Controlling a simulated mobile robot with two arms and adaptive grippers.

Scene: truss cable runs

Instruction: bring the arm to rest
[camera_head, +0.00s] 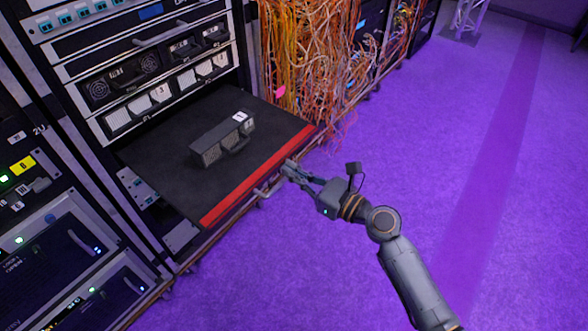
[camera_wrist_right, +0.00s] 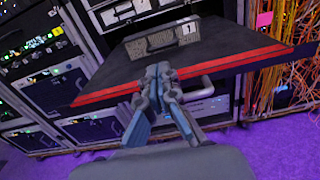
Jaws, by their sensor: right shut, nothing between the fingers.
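My right gripper (camera_head: 288,170) is shut and empty, just in front of the red front edge of a pulled-out black shelf (camera_head: 170,185). In the right wrist view the gripper (camera_wrist_right: 158,72) shows with its fingers together, in front of the red-edged shelf (camera_wrist_right: 110,80). My right arm comes in from the lower right of the head view. A dark grey module (camera_head: 222,140) with a white label marked 1 lies on the shelf, apart from the gripper. It also shows in the right wrist view (camera_wrist_right: 160,41). My left gripper is not in view.
Equipment racks (camera_head: 60,240) stand along the left. A dense hanging bundle of orange and white cables (camera_head: 300,60) is behind the shelf, with a pink tag (camera_head: 280,91). A handle (camera_head: 262,193) sits below the shelf edge. The purple floor (camera_head: 500,180) to the right is clear.

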